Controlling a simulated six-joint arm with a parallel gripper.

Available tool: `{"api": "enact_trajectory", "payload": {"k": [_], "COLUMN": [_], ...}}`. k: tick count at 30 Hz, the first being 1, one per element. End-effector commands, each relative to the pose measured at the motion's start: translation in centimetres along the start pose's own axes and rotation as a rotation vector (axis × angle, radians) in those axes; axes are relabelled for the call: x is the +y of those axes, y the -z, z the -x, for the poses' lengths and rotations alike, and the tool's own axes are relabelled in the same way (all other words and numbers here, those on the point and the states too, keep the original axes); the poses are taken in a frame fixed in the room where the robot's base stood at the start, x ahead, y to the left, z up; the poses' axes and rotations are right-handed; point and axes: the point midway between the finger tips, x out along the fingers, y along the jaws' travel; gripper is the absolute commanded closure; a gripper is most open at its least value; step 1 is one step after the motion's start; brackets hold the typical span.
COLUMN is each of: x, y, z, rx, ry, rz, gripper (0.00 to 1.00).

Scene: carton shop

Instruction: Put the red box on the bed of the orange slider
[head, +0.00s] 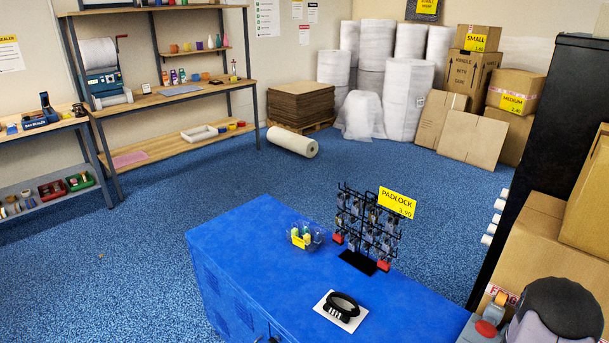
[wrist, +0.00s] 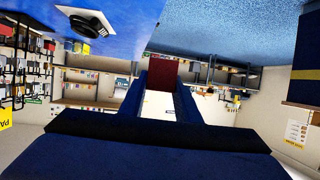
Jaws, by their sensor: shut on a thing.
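In the wrist view, my gripper (wrist: 161,86) shows as two dark blue fingers reaching up into the picture. It is shut on the red box (wrist: 163,70), a dark red block that shows between the fingertips. The box is held in the air, clear of any surface that I can see. The head view shows neither my gripper nor the box. I cannot make out the orange slider or its bed in either view.
In the head view, a blue counter (head: 235,240) carries a black padlock rack (head: 370,225), a clear tub (head: 305,236) with yellow items, and a black coiled thing on a white card (head: 330,310). Shelves (head: 165,95) stand at the back left. Cartons (head: 475,140) stand at the right.

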Motion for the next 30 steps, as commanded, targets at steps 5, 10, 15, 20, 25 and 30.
{"api": "enact_trajectory", "payload": {"k": [5,10,15,20,25,30], "x": [0.0,0.1,0.1,0.8,3.9,9.5], "y": [0.0,0.0,0.0,-0.2,-0.8,-1.6], "z": [0.0,0.0,0.1,0.2,1.0,3.0], "rx": [0.001,0.001,0.001,0.0,0.001,0.002], "ry": [-0.001,-0.002,-0.002,-0.019,-0.089,-0.219], "rz": [0.0,0.0,0.0,-0.006,-0.034,-0.084], "gripper": [1.0,1.0,1.0,1.0,1.0,1.0]}}
